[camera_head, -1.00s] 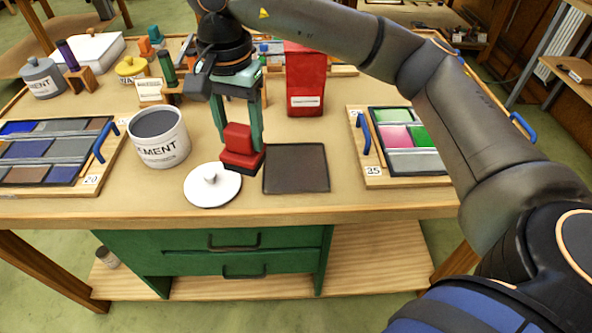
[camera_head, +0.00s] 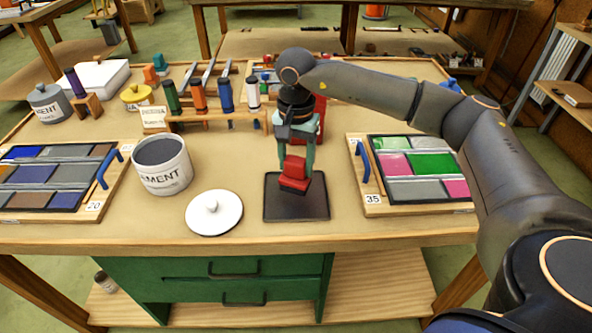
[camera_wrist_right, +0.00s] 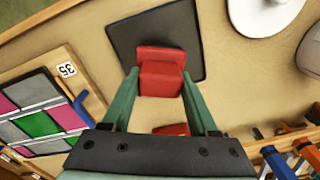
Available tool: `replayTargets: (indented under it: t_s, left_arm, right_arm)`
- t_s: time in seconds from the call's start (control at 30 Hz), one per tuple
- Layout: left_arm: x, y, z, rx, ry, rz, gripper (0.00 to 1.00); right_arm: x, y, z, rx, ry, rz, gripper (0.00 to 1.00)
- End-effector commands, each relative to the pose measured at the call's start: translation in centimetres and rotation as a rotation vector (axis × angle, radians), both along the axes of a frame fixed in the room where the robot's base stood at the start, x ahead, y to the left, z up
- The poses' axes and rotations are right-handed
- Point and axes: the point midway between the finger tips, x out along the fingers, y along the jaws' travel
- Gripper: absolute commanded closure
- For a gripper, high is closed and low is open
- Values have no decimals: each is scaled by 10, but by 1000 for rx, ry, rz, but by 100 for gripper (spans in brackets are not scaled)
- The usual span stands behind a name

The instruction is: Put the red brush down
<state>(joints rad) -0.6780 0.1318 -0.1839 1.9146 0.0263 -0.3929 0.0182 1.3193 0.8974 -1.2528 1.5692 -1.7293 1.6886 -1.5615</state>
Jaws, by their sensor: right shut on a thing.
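The red brush (camera_head: 294,174) is a small stepped red block, held by my right gripper (camera_head: 296,160). In the head view the brush shows over the dark square mat (camera_head: 284,208), near its back part. The right wrist view shows the red brush (camera_wrist_right: 160,72) between the green fingers of my right gripper (camera_wrist_right: 160,98), with the dark mat (camera_wrist_right: 190,28) behind it. I cannot tell whether the brush touches the mat. My left gripper is not in view.
A white lid (camera_head: 214,212) lies left of the mat, by the open cement pot (camera_head: 162,168). A framed glass panel numbered 35 (camera_head: 372,201) lies to the right. A red box (camera_head: 320,118) stands behind my gripper, partly hidden. Colored bottles (camera_head: 225,97) stand in a rack behind.

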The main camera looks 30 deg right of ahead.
Motion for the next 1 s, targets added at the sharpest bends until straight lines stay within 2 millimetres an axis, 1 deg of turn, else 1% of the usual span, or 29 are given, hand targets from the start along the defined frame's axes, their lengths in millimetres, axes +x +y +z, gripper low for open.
replayTargets:
  t_s: [0.03,0.1,0.2,0.47,0.6,0.63,0.87,1.0]
  left_arm:
    - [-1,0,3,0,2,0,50]
    - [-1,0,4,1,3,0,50]
    - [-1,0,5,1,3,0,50]
    - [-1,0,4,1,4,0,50]
    - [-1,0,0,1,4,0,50]
    - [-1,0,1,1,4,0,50]
    - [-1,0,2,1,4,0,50]
    - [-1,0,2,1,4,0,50]
  right_arm:
    - [-1,0,-9,0,5,-1,92]
    - [-1,0,-19,0,4,-1,92]
    - [-1,0,-27,1,1,-1,92]
    - [0,1,-29,1,-1,-1,92]
    - [0,1,-34,1,0,-1,92]
    - [0,1,-32,1,1,-1,37]
    - [-1,1,-32,1,1,-1,11]
    - [-1,1,-32,1,1,-1,10]
